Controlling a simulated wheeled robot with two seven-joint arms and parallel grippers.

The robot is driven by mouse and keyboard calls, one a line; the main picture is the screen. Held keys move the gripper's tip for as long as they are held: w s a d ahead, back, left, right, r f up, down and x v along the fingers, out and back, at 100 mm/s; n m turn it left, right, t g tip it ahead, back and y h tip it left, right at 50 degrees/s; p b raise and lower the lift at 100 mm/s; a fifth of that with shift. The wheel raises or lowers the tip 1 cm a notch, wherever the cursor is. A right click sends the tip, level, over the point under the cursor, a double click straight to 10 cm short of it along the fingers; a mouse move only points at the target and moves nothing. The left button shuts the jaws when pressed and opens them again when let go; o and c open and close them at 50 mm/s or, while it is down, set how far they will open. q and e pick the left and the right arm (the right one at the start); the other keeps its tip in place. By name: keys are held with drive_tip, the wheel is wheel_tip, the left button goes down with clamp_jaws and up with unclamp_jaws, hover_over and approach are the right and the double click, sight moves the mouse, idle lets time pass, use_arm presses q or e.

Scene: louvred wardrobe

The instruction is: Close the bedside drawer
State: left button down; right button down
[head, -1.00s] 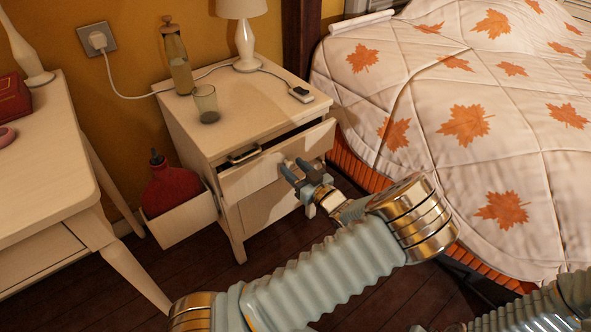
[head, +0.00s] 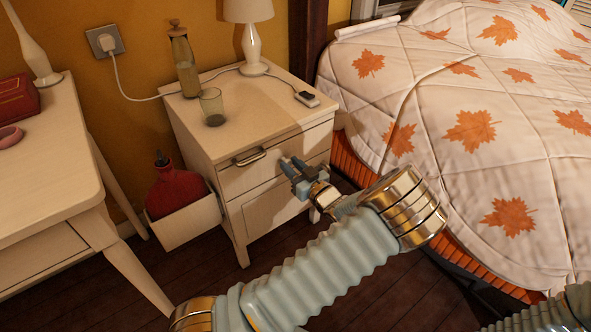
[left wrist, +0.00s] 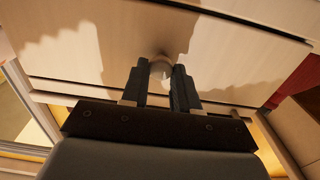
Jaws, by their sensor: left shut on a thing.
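The bedside drawer (head: 240,178) is the upper pale front of the wooden nightstand, and it looks flush or almost flush with the cabinet. My left gripper (head: 292,165) is at the front, right of that handle. In the left wrist view its two dark fingers (left wrist: 161,85) are shut around a small round knob (left wrist: 161,68) on a pale wooden panel (left wrist: 85,60). Part of the front is hidden behind the gripper. My right gripper is out of view.
On the nightstand stand a bottle (head: 185,62), a glass (head: 211,107), a lamp (head: 252,40) and a small device (head: 307,99). A side bin (head: 190,222) holds a red bottle (head: 175,190). The bed (head: 440,120) is at right, a table (head: 50,160) at left.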

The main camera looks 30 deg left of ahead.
use_arm(q)
drive_tip(key=shift+w+a+r, duration=0.1)
drive_tip(key=shift+a, duration=0.1)
drive_tip(key=c, duration=0.9)
unclamp_jaws()
drive_tip(key=v, duration=1.4)
drive_tip(key=shift+w+a, duration=0.1)
